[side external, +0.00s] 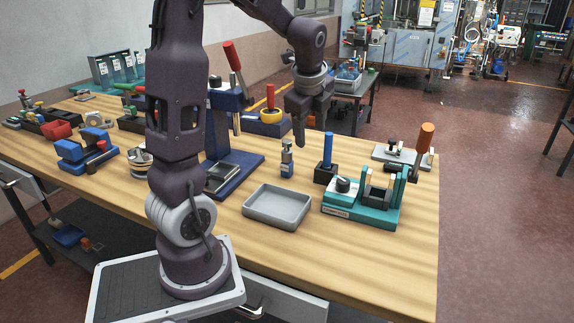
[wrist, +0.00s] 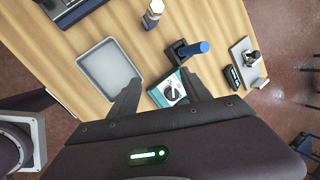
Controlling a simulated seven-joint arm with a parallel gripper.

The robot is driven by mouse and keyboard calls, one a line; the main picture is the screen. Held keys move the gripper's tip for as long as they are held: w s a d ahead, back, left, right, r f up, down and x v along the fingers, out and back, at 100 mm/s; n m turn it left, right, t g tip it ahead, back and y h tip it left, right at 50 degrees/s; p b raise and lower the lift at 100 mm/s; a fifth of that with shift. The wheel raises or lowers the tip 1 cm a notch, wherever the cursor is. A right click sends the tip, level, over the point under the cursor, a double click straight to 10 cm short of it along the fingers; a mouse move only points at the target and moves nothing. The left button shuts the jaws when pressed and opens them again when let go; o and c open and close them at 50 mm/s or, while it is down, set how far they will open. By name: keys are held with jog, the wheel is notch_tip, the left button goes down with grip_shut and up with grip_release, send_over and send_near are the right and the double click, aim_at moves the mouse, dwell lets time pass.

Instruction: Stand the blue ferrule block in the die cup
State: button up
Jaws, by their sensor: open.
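A small upright block with a blue lower body and a silver top, apparently the blue ferrule block (side external: 287,163), stands on the wooden bench. It also shows at the top of the wrist view (wrist: 152,15). A teal fixture (side external: 345,207) with a dark square holder (side external: 377,193), possibly the die cup, stands to its right. In the wrist view the fixture (wrist: 157,97) is partly hidden by my gripper. My gripper (side external: 312,134) is open and empty, pointing down above the bench. In the wrist view its fingers (wrist: 158,82) are apart, with the fixture showing between them.
A blue rod (side external: 327,148) stands in a black base (side external: 325,174) between block and fixture. An empty grey tray (side external: 277,207) lies in front. A blue press (side external: 232,167) stands left. Bench around the block is clear.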

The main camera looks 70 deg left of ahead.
aim_at(288, 147)
jog(key=a+f+m, duration=0.1)
jog(key=a+f, duration=0.1)
jog(key=a, duration=0.2)
jog(key=a+f+m+g, duration=0.1)
jog(key=a+f+m, duration=0.1)
jog(key=a, duration=0.2)
jog(key=s+a+f+m, duration=0.1)
jog(key=a+f+m, duration=0.1)
jog(key=a+f, duration=0.1)
jog(key=shift+a+g+y, duration=0.3)
jog(key=shift+a+g, duration=0.1)
jog(key=shift+a, duration=0.25)
jog(key=shift+m, duration=0.4)
jog(key=x, duration=0.7)
jog(key=shift+w+d+f, duration=0.15)
jog(key=shift+w+f, duration=0.05)
grip_shut()
